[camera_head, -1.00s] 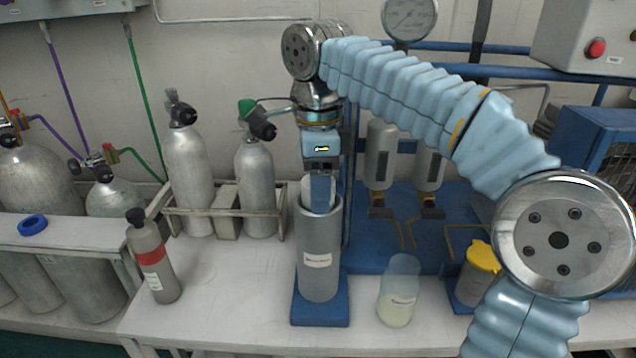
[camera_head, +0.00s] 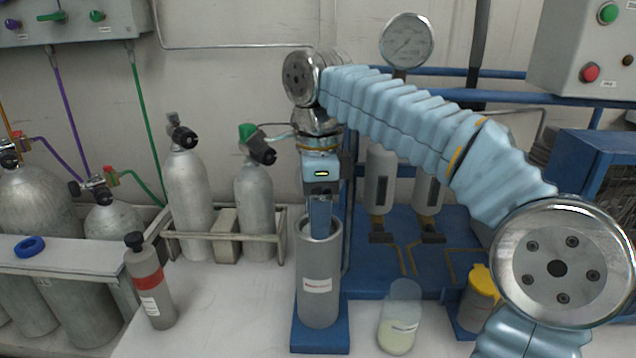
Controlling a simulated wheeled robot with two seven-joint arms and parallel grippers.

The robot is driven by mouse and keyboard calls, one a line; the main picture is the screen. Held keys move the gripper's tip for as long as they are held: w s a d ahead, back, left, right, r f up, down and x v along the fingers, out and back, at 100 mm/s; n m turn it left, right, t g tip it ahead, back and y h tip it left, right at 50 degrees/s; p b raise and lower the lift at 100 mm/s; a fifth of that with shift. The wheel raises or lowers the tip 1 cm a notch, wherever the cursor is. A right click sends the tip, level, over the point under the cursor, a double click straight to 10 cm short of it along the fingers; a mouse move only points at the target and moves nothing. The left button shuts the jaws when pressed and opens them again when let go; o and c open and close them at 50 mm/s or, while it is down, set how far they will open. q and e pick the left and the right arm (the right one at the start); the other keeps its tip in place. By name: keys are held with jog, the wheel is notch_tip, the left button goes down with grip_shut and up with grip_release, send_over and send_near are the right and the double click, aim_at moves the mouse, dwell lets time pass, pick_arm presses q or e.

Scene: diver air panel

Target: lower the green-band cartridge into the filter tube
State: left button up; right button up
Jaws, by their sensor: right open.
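The grey filter tube (camera_head: 319,270) stands upright on a blue base, with a small white and red label on its front. My right gripper (camera_head: 320,218) points straight down over it, open, with its fingertips at the tube's mouth. The green-band cartridge is not visible now; the tube wall and the fingers hide the inside of the tube. A grey cartridge with a red band and black top (camera_head: 148,285) stands at the left on the table. My left gripper is not in view.
A clear beaker (camera_head: 400,325) and a yellow-capped container (camera_head: 480,297) stand right of the tube. Several silver cylinders (camera_head: 190,200) stand behind at the left, two in a rack. A blue panel frame with a gauge (camera_head: 407,42) is behind. White table between red-band cartridge and tube is clear.

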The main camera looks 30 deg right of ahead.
notch_tip(320, 180, up, 13)
jog(key=p, duration=0.6)
jog(key=shift+s, duration=0.15)
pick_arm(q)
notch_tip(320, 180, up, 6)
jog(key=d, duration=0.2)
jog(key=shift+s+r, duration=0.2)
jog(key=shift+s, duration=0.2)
pick_arm(e)
jog(key=shift+r, duration=0.4)
